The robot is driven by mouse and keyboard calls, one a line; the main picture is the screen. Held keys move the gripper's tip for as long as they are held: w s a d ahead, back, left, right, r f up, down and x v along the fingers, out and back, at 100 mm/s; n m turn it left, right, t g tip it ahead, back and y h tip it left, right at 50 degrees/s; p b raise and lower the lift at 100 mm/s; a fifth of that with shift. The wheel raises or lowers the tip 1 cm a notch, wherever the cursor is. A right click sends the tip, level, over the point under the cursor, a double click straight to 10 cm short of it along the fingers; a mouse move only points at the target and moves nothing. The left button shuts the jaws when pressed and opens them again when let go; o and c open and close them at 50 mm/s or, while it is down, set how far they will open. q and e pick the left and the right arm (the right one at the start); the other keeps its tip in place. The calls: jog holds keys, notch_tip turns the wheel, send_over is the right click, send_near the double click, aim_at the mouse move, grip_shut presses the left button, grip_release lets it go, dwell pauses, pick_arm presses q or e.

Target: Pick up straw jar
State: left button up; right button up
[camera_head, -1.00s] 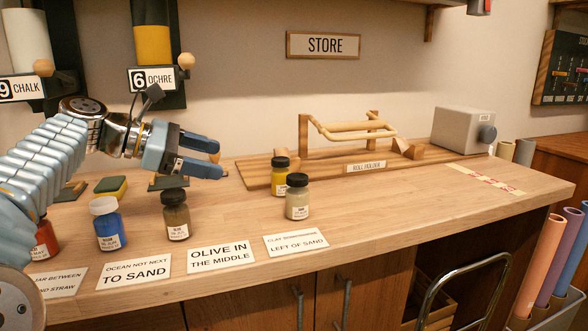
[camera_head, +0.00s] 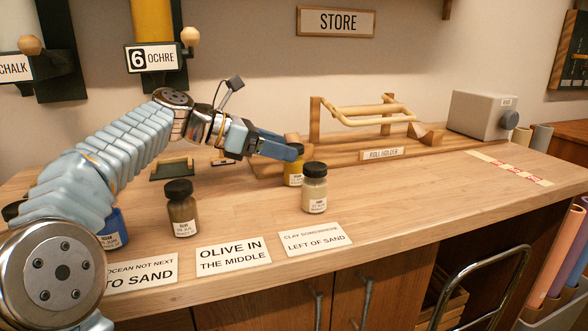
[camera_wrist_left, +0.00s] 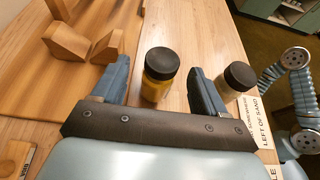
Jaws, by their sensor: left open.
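The yellow jar with a dark lid (camera_head: 294,176), whose label is too small to read, stands upright on the table, partly hidden by my left gripper (camera_head: 292,152). In the left wrist view the yellow jar (camera_wrist_left: 156,88) is between the two blue fingers of the left gripper (camera_wrist_left: 157,72). Those fingers are open, one on each side of it, with visible gaps. A cream jar with a dark lid (camera_head: 314,190) stands close by in front, just outside one finger in the wrist view (camera_wrist_left: 231,91). My right gripper is not seen.
An olive-brown jar (camera_head: 182,210) and a blue jar (camera_head: 115,230) stand to the left. Paper cards such as the olive card (camera_head: 233,255) lie along the front edge. The wooden roll holder (camera_head: 340,162) is just behind.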

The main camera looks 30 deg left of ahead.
pick_arm(q)
jog(key=x, duration=0.4)
jog(key=shift+s, duration=0.1)
jog(key=shift+c, duration=0.3)
jog(key=c, duration=1.1)
